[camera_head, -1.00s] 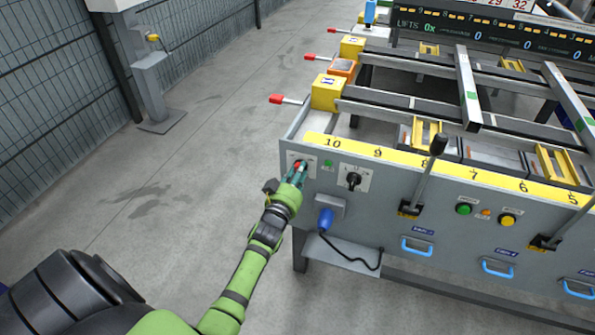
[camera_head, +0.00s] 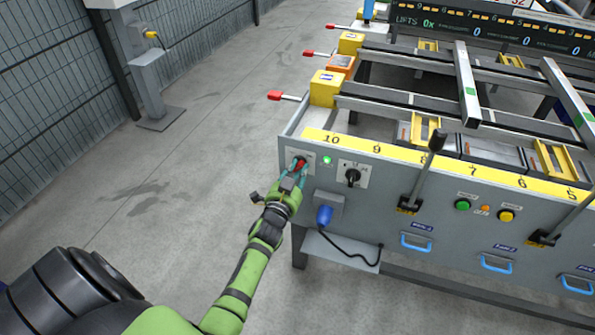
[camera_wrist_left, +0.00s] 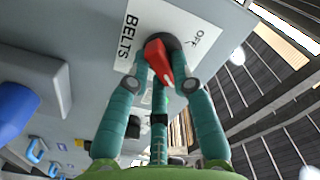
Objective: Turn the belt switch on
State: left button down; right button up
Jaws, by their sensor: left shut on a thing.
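The belt switch (camera_head: 300,163) is a red knob on a white plate at the left end of the grey front panel. In the left wrist view the red knob (camera_wrist_left: 157,58) sits beside the printed words BELTS and OFF, its white pointer mark turned away from OFF. My left gripper (camera_head: 293,177) is at the knob. In the wrist view its teal fingers stand on both sides of the knob, shut on it. A small green lamp (camera_head: 326,160) right of the switch looks lit. My right gripper is not in view.
A black rotary switch (camera_head: 352,177) is to the right, with a blue plug (camera_head: 324,216) and cable below. A tall black lever (camera_head: 425,170) sticks out farther right. Open floor (camera_head: 190,190) lies left of the table.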

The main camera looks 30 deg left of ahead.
pick_arm(q)
jog(key=shift+m, duration=0.5)
jog(key=c, duration=1.1)
grip_release()
jog(key=shift+o, duration=0.2)
jog(key=v, duration=1.2)
jog(key=shift+f, duration=0.1)
